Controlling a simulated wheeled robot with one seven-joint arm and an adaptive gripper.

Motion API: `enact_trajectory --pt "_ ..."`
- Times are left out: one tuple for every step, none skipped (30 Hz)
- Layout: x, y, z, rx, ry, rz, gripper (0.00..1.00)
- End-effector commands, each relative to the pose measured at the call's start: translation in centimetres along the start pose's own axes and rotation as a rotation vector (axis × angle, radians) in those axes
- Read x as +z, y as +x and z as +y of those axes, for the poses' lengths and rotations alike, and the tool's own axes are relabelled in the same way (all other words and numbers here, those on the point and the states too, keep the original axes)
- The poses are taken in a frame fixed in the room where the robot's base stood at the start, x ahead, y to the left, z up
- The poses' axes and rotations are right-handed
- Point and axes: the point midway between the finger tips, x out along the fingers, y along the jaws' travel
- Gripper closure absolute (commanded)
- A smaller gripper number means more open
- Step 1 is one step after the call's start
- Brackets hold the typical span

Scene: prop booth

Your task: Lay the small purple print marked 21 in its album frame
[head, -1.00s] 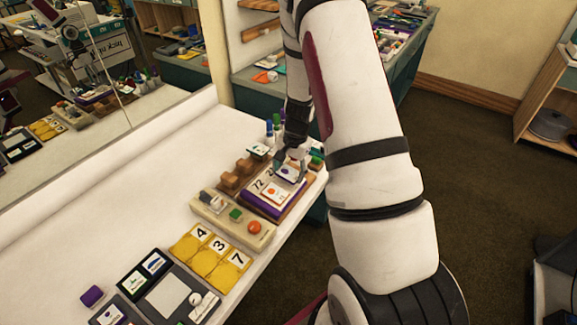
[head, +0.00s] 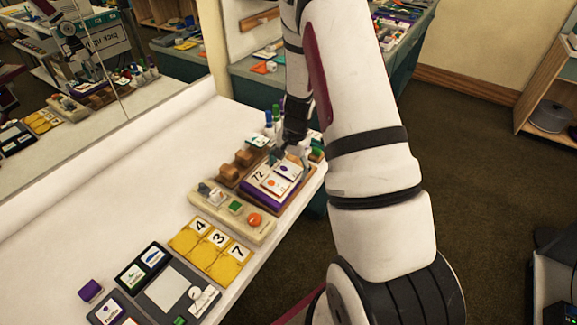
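The small white print with a purple mark (head: 289,171) lies flat on the purple-edged album (head: 247,191), at the upper right of its page. Its number is too small to read. A second print, with an orange mark (head: 274,185), lies just below it to the left. The number 72 shows on the page beside the orange print; the number beside the purple print is hidden by my gripper. My gripper (head: 291,160) is just over the far edge of the purple print, its fingers apart and seemingly clear of it.
A beige panel with a green square and orange knob (head: 232,213) lies in front of the album. Brown wooden blocks (head: 228,173) and upright markers (head: 272,118) stand behind. Yellow cards 4, 3, 7 (head: 211,250) lie nearer. The white tabletop at left is clear.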

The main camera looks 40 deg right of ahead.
Motion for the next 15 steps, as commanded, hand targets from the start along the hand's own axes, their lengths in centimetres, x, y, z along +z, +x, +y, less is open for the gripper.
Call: enact_trajectory --pt "0.0 0.0 0.0 0.0 0.0 0.0 0.17" --pt "0.0 0.0 0.0 0.0 0.0 0.0 0.17" --pt "0.0 0.0 0.0 0.0 0.0 0.0 0.17" --pt "0.0 0.0 0.0 0.0 0.0 0.0 0.17" --pt "0.0 0.0 0.0 0.0 0.0 0.0 0.17" --pt "0.0 -0.1 0.0 0.0 0.0 0.0 0.17" --pt "0.0 -0.1 0.0 0.0 0.0 0.0 0.17" --pt "0.0 -0.3 0.0 -0.001 0.0 0.001 0.17" --pt "0.0 -0.6 -0.1 -0.001 0.0 0.001 0.17" --pt "0.0 -0.9 -0.1 -0.001 -0.001 0.001 0.17" --pt "0.0 -1.2 -0.1 -0.001 -0.001 0.001 0.17" --pt "-0.1 -1.8 -0.1 -0.002 -0.002 0.002 0.17" --pt "-0.1 -2.3 -0.1 -0.002 -0.002 0.003 0.17" --pt "0.0 -2.9 -0.1 -0.002 -0.002 0.003 0.17" --pt "0.0 -3.7 -0.1 -0.003 -0.002 0.004 0.17"
